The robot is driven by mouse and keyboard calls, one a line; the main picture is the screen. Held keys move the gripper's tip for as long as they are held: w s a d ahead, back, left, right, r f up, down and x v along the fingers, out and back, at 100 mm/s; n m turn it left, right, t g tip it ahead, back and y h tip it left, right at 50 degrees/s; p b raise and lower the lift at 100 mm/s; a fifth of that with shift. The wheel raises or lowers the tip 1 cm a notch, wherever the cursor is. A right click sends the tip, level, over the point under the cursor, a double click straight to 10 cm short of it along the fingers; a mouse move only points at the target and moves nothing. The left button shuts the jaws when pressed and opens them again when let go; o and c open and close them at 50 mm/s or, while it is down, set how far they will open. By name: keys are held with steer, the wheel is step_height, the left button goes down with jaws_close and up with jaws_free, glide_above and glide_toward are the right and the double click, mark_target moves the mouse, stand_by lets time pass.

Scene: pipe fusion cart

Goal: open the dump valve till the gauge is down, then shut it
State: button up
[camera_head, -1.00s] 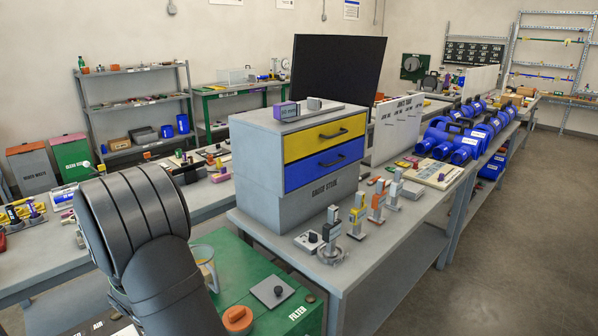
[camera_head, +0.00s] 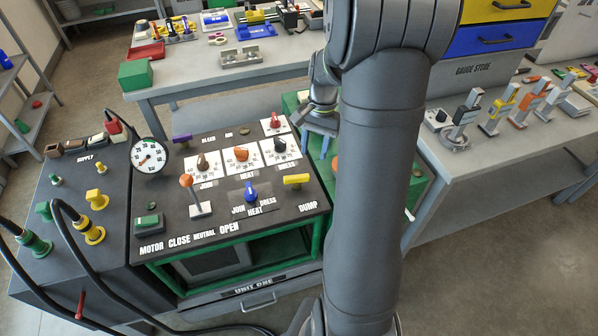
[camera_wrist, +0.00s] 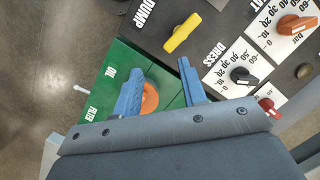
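The dump valve is a yellow bar handle (camera_head: 296,180) beside the DUMP label, at the right front of the black panel. In the wrist view the handle (camera_wrist: 182,33) lies diagonally, beyond my fingertips. The round white gauge (camera_head: 148,156) stands at the panel's left back; its needle is red, but its reading is too small to tell. My gripper (camera_head: 320,137) has blue fingers and hangs over the panel's right edge, behind and right of the handle. In the wrist view my gripper (camera_wrist: 162,66) is open and empty, apart from the handle.
Near the handle are a blue selector knob (camera_head: 251,191), an orange-topped lever (camera_head: 188,183) and a black dial knob (camera_head: 280,145). An orange cap (camera_wrist: 150,98) on the green tank shows between my fingers. Black hoses (camera_head: 75,235) run at the left.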

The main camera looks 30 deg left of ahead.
step_height(320, 180, up, 6)
steer(key=w+d+m+y, duration=0.2)
steer(key=m+y, duration=0.1)
steer(key=m, duration=0.7)
glide_toward(297, 177)
steer(key=x, duration=0.8)
steer(key=shift+a+f, duration=0.1)
steer(key=shift+f, duration=0.15)
